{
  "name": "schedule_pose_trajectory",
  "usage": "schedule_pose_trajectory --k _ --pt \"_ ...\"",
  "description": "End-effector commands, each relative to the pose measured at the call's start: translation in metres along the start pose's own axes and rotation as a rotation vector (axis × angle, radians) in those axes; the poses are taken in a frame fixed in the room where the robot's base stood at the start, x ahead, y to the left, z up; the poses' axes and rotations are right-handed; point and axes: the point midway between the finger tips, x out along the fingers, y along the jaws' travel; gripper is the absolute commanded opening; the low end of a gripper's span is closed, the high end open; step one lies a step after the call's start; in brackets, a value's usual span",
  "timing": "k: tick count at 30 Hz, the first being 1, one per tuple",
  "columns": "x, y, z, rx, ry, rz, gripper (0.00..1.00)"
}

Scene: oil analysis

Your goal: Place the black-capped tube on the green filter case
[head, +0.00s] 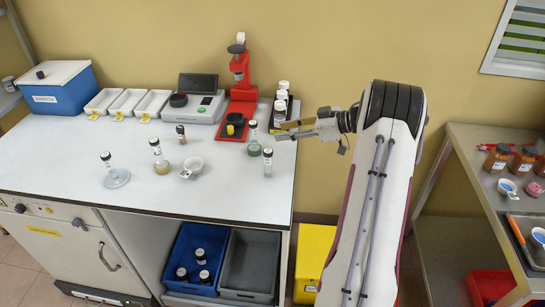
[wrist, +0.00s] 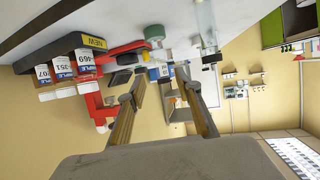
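A slim clear tube with a dark cap (head: 268,164) stands upright on the white bench, below and left of my gripper (head: 284,130). A clear tube also shows in the wrist view (wrist: 206,25). A rounded green item (head: 253,150), perhaps the green filter case, sits just behind and left of that tube, with a dark-capped tube (head: 253,131) rising from it. Whether that tube stands on it or in it is unclear. The green item also shows in the wrist view (wrist: 154,32). My gripper is open and empty, raised above the bench's right side, fingers pointing left.
A small white dish (head: 194,164) is nearby. A red stand (head: 240,105) and labelled bottles (head: 281,104) are behind my gripper. The front bench surface is clear.

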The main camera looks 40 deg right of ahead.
Motion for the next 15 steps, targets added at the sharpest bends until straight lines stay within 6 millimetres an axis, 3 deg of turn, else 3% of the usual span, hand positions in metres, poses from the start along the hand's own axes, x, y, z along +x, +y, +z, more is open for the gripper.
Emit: schedule_pose_trajectory --k 8,15 --pt "0.006 0.005 -0.019 -0.027 0.001 0.041 0.34" --pt "0.021 0.018 -0.077 -0.101 0.004 0.179 0.34"
